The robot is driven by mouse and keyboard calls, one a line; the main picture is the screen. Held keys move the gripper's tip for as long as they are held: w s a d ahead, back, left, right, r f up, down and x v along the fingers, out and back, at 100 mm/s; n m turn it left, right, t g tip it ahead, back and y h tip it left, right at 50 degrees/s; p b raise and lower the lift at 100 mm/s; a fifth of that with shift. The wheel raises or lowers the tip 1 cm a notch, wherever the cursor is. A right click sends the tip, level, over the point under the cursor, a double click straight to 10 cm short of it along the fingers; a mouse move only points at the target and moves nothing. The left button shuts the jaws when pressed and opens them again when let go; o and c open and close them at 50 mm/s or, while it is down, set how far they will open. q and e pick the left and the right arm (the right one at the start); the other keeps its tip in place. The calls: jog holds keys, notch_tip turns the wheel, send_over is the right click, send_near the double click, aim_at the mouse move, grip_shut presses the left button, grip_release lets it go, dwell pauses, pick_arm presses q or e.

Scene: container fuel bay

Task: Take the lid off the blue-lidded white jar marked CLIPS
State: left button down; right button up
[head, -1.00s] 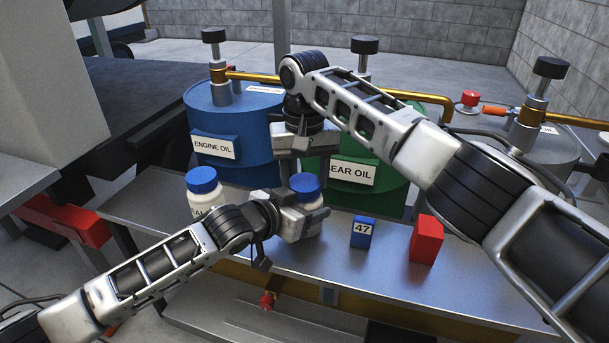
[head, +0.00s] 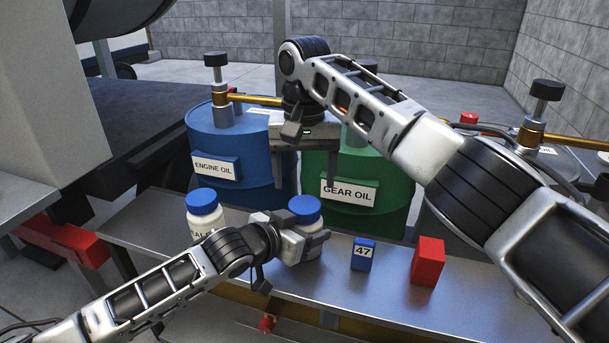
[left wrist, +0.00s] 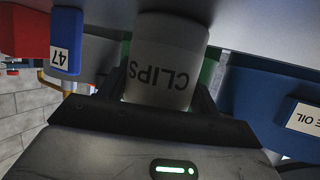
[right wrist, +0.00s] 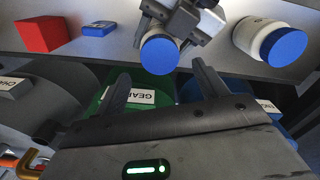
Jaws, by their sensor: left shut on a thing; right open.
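The white jar marked CLIPS (left wrist: 165,60) stands on the metal shelf with its blue lid (head: 304,209) on. My left gripper (head: 305,246) is shut around the jar's body below the lid. In the left wrist view the jar sits between its fingers. My right gripper (head: 306,186) is open and empty, fingers pointing down, above and behind the lid in the head view. In the right wrist view the lid (right wrist: 160,55) shows beyond the gap between the open fingers (right wrist: 162,82), apart from them.
A second blue-lidded white jar (head: 206,219), its label partly hidden, stands left of the CLIPS jar. A blue block marked 47 (head: 363,255) and a red block (head: 427,262) stand to the right on the shelf (head: 385,285). ENGINE OIL (head: 235,150) and GEAR OIL (head: 380,215) drums stand behind.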

aim_at(305, 204)
notch_tip(305, 204, up, 2)
jog(key=m, duration=0.3)
jog(key=shift+r+m, duration=0.1)
jog(key=shift+m, duration=0.3)
jog(key=shift+f, duration=3.85)
jog(key=c, duration=1)
jog(key=shift+n, duration=1.6)
